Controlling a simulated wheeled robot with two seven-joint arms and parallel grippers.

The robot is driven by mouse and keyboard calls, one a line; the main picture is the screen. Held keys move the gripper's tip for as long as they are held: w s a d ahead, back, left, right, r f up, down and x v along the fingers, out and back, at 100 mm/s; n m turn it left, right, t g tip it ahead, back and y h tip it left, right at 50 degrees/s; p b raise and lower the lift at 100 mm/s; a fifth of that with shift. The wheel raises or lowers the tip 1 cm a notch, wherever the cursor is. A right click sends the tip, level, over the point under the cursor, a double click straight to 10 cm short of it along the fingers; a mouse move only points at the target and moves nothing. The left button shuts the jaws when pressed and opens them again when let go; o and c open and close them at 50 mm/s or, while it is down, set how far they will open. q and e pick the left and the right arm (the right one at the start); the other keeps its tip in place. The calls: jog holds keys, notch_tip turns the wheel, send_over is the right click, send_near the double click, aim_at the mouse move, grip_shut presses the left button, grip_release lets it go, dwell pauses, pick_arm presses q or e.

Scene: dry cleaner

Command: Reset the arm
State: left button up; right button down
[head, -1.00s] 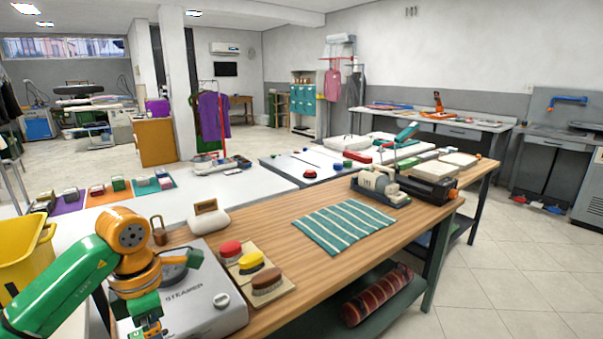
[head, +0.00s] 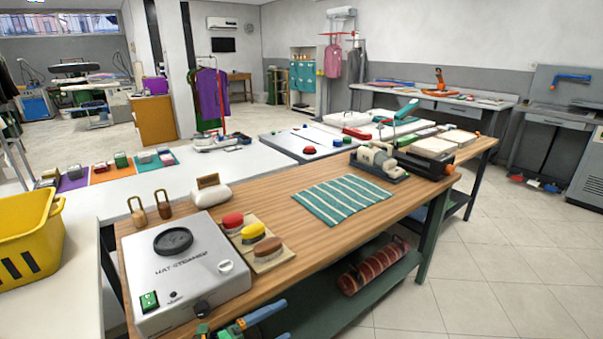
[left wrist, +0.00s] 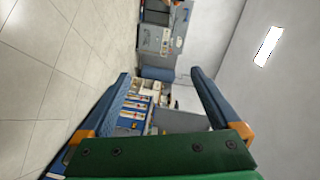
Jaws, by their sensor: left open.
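My left gripper (head: 278,320) shows at the bottom edge of the head view, with blue fingers, just in front of the wooden table's near edge. It is open and nothing shows between its fingers. In the left wrist view, its two blue fingers (left wrist: 160,74) stand wide apart, with only the distant room between them. The rest of my left arm is mostly below the picture. My right gripper is not in view.
Close by on the wooden table (head: 290,252) stand a hat steamer (head: 205,268), a board with brushes (head: 270,262) and a striped cloth (head: 342,198). A yellow basket (head: 28,232) stands at the left.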

pick_arm(q)
jog(key=s+a+f+n+y, duration=0.4)
jog(key=f+n, duration=0.1)
jog(key=f, duration=0.3)
jog(key=s+a+f+n+y, duration=0.35)
jog(key=s+f+n, duration=0.2)
jog(key=f, duration=0.25)
jog(key=s+a+f+n+y, duration=0.4)
jog(key=f+n, duration=0.2)
jog(key=f, duration=0.2)
jog(key=s+a+f+n+g+y, duration=0.1)
jog(key=s+f+n+g, duration=0.2)
jog(key=s, duration=1)
jog(key=s+a+f+n+g+y, duration=0.1)
jog(key=s+f+n+g, duration=0.3)
jog(key=s, duration=1)
notch_tip(320, 180, down, 3)
jog(key=shift+r+g, duration=0.1)
jog(key=shift+g, duration=1)
